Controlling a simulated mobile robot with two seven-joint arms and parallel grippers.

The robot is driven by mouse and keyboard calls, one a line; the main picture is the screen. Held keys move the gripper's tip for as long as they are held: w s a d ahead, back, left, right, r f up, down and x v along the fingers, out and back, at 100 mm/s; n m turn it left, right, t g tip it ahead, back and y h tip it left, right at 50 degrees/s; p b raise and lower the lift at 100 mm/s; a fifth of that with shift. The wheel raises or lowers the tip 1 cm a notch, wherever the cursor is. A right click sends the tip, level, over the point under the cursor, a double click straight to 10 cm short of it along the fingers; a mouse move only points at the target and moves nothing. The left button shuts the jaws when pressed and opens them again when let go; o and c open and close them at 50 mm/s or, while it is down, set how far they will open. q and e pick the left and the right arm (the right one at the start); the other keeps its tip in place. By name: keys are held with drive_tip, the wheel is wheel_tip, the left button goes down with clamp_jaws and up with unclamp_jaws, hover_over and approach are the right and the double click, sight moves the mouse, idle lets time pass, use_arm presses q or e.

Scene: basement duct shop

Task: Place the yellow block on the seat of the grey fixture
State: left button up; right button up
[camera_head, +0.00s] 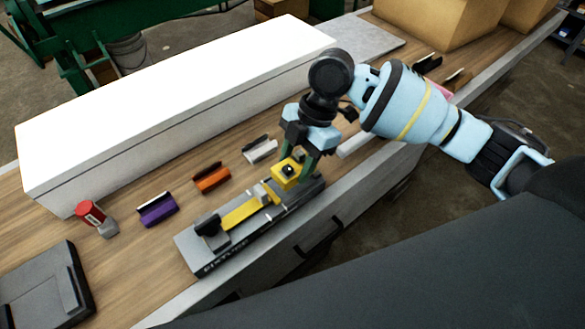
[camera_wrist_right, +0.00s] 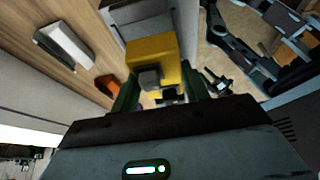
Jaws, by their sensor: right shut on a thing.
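The yellow block (camera_head: 285,176) is between the fingers of my right gripper (camera_head: 295,166), which is shut on it. The block is over the right part of the grey fixture (camera_head: 212,258); I cannot tell whether it touches the fixture. The fixture is a long flat base with lettering on its front edge, a dark upright piece at its left end and a yellow strip (camera_head: 240,214) along its middle. In the right wrist view the yellow block (camera_wrist_right: 152,52) sits between the green fingers and hides much of what lies beyond. My left gripper is not in view.
Purple (camera_head: 157,209), orange (camera_head: 211,178) and white (camera_head: 260,149) pieces lie in a row behind the fixture. A red-topped object (camera_head: 90,211) and a dark grey tray (camera_head: 78,275) are at left. A long white box (camera_head: 170,110) runs along the back.

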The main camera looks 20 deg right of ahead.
sight(293, 172)
drive_tip(key=shift+w+a, duration=0.1)
drive_tip(key=shift+w+a, duration=0.25)
drive_tip(key=shift+d+f, duration=0.1)
drive_tip(key=shift+f, duration=1.65)
drive_tip(key=shift+f, duration=0.2)
drive_tip(key=o, duration=1.3)
drive_tip(key=shift+c, duration=0.2)
drive_tip(key=v, duration=1.2)
drive_tip(key=shift+r, duration=0.2)
